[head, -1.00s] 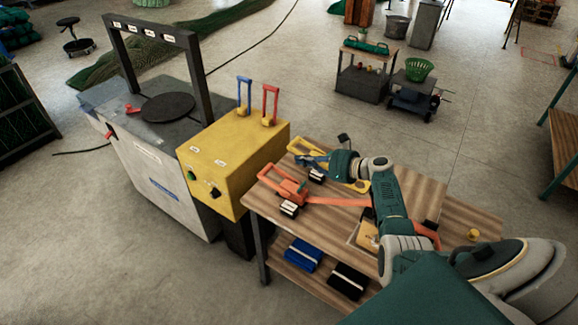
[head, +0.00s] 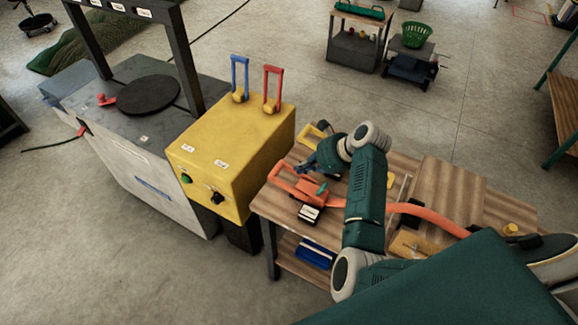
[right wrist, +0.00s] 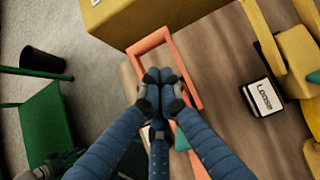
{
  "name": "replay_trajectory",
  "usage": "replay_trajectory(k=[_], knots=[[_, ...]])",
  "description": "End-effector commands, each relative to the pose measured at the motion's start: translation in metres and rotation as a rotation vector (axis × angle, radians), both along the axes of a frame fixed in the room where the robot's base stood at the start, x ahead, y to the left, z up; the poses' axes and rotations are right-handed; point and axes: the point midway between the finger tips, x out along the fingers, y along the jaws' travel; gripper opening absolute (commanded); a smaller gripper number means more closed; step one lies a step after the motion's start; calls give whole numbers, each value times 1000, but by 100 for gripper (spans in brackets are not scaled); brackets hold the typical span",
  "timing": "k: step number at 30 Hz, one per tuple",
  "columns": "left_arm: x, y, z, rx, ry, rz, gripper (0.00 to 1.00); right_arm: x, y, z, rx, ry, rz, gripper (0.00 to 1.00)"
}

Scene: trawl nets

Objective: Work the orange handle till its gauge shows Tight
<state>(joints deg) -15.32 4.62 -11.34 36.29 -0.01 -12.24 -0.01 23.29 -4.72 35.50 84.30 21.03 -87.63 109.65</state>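The orange handle (head: 284,179) is a loop frame on an orange ratchet at the left of the wooden bench. Its black gauge with a white label (head: 308,214) faces me, but its word is too small to read. In the right wrist view the orange loop (right wrist: 153,41) lies just beyond my blue fingers. My right gripper (head: 307,165) is above the loop; in the wrist view its fingertips (right wrist: 160,86) are drawn together over the loop's opening, with no bar visibly clasped. Contact cannot be told. My left gripper is not in view.
A yellow handle (head: 311,132) is behind the orange one; the gauge beside it (right wrist: 263,97) reads Loose. A yellow control box (head: 232,140) with blue and red levers stands close left of the bench. An orange strap (head: 424,212) runs right across the bench.

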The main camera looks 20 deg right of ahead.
Motion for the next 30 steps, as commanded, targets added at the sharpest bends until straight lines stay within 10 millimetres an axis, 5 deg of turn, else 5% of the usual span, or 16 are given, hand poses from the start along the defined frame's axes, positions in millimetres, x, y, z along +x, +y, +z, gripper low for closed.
replay_trajectory(k=[3,9,21,30], knots=[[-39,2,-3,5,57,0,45,-1,0,0,-2,5,-2,0],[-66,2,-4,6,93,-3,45,-1,0,0,-2,4,-1,0],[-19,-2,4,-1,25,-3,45,24,21,-39,0,7,1,0],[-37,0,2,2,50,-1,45,45,36,-70,-1,4,0,0]])
